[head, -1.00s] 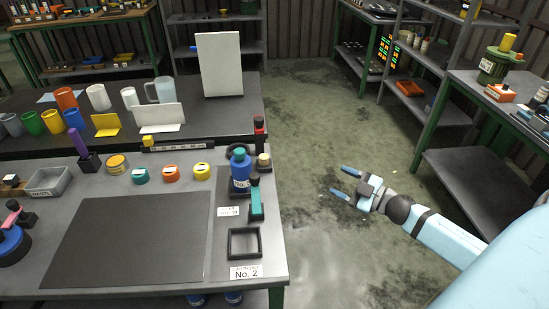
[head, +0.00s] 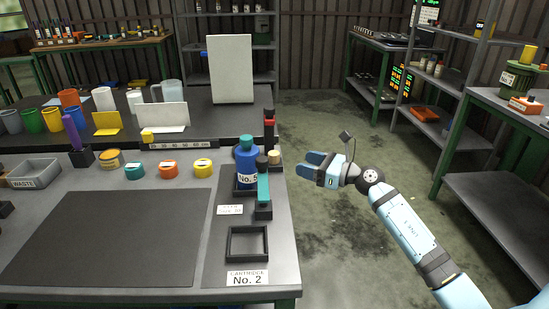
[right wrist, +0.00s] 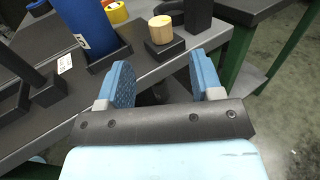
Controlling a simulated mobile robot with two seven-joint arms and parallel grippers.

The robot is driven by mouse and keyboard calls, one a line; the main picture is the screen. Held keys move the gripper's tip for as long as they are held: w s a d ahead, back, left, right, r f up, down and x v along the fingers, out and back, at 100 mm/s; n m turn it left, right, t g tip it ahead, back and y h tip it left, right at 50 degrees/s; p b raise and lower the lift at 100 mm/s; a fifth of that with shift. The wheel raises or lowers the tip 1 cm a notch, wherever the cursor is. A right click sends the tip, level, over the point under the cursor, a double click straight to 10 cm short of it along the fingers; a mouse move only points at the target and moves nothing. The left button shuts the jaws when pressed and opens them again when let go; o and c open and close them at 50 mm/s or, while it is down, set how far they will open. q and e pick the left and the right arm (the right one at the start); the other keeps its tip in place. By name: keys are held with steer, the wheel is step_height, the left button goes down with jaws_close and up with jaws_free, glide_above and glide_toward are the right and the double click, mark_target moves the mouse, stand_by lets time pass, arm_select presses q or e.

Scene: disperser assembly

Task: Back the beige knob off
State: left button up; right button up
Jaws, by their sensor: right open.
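The beige knob (head: 274,157) sits at the right edge of the near table, just behind a teal-handled black piece. In the right wrist view the beige knob (right wrist: 160,30) is a short wooden-looking cylinder upright on a black block (right wrist: 164,51). My right gripper (head: 308,165) is open and empty, off the table's right side, with its fingers towards the knob. In the right wrist view the knob lies beyond and roughly between the open fingertips (right wrist: 160,75), apart from both. My left gripper is not in view.
A blue bottle marked No. 5 (head: 247,165) stands just left of the knob. A tall black piece with a red part (head: 269,133) stands behind it. A black square frame (head: 232,243) lies nearer.

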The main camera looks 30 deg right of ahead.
mark_target(274, 153)
steer(key=x, duration=1)
steer(key=shift+w+a+b, duration=0.1)
steer(key=shift+w+b, duration=0.15)
steer(key=shift+b, duration=0.15)
steer(key=shift+f, duration=0.1)
steer(key=c, duration=0.9)
